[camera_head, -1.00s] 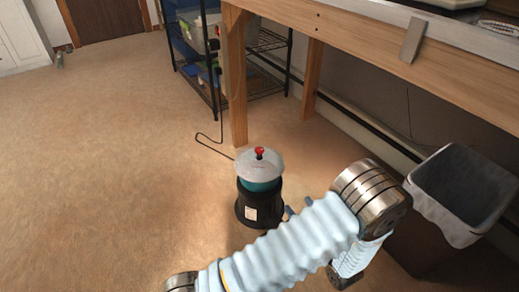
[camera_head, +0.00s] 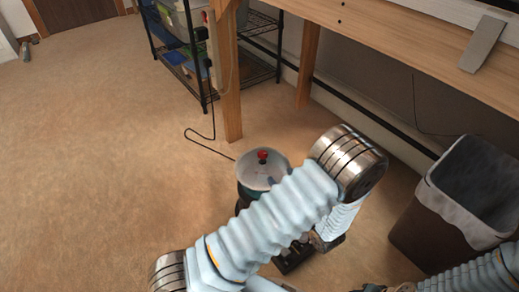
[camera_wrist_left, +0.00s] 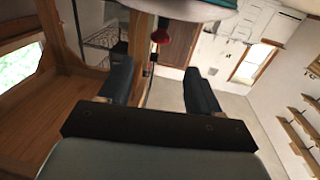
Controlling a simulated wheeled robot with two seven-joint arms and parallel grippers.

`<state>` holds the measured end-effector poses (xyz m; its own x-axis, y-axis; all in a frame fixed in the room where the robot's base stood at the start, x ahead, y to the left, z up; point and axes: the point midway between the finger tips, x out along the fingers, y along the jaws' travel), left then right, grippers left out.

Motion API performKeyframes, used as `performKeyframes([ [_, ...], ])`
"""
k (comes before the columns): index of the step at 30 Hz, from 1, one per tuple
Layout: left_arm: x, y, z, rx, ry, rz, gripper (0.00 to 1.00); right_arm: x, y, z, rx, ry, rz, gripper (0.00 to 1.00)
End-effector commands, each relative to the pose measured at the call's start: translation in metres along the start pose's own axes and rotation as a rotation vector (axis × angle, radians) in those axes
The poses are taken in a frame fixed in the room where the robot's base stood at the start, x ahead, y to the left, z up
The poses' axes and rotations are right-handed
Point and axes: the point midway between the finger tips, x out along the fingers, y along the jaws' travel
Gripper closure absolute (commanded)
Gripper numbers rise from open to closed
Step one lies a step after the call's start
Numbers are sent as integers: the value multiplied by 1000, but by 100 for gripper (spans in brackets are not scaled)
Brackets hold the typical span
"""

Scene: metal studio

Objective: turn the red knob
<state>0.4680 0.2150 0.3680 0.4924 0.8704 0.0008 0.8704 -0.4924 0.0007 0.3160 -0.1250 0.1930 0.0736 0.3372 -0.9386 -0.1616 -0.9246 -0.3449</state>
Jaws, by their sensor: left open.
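The red knob (camera_head: 263,156) sits on top of a pale round lid (camera_head: 258,172) on a pot-like thing with a dark base, standing on the floor. My left forearm hides much of the base. My left gripper (camera_head: 298,256) is low beside it, partly behind my arm. In the left wrist view the gripper (camera_wrist_left: 157,70) is open and empty.
A wooden workbench (camera_head: 400,45) runs along the upper right, with a leg behind the pot. A black wire shelf (camera_head: 250,75) stands behind. A lined waste bin (camera_head: 465,195) is at right. A thin cord (camera_head: 212,145) lies on the floor. The left floor is clear.

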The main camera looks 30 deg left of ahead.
Motion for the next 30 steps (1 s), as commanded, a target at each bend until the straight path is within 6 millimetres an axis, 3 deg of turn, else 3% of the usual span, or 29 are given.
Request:
performKeyframes([
  [9,72,-1,1,0,1,-5,37,4,1,0,0,-1,-1,57],
  [15,108,-1,1,-1,0,-3,37,5,1,0,0,-2,-1,57],
  [21,124,-1,0,0,-1,-1,37,6,2,0,-1,-2,-1,57],
  [30,125,0,0,0,-1,0,40,6,1,0,-1,-2,-1,57],
])
